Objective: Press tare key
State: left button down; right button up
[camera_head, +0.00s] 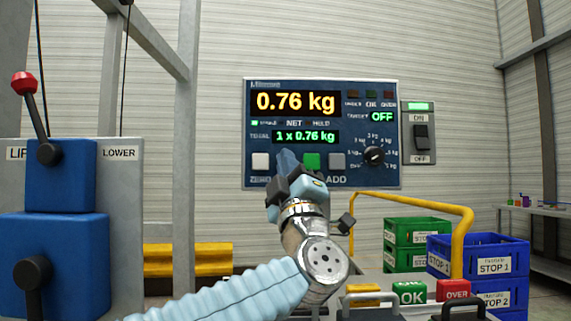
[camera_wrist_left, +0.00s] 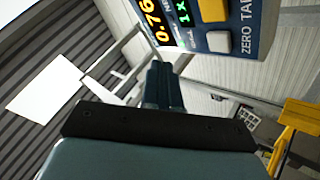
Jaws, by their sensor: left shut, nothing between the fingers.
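The blue weighing panel (camera_head: 320,178) on the back wall reads 0.76 kg, with 1 x 0.76 kg below. Its lower row has a white key (camera_head: 260,161) above the ZERO label, a green key (camera_head: 311,161) and a grey key (camera_head: 337,161) near ADD. In the left wrist view, an amber key (camera_wrist_left: 212,10) sits by the letters TA, beside the white key (camera_wrist_left: 218,41). My left gripper (camera_head: 286,160) is shut and empty, in front of the panel between the white and green keys, hiding the amber key in the head view. I cannot tell whether it touches. My right gripper is out of view.
A switch box (camera_head: 421,135) adjoins the panel's right edge. A yellow rail (camera_head: 420,204), green crates (camera_head: 405,232) and blue crates (camera_head: 497,254) stand below right. Blue LIFT/LOWER lever housing (camera_head: 60,180) stands at left. OK (camera_head: 411,293) and OVER (camera_head: 453,290) blocks are at the bottom.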

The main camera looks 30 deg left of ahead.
pick_arm(q)
jog(key=shift+w, duration=0.1)
jog(key=w+a+p, duration=0.3)
jog(key=w+a, duration=0.1)
jog(key=w, duration=0.3)
jog(key=shift+w+a, duration=0.15)
jog(key=shift+a, duration=0.1)
dwell(2.2)
jog(key=shift+w+a, duration=0.2)
jog(key=shift+w, duration=0.15)
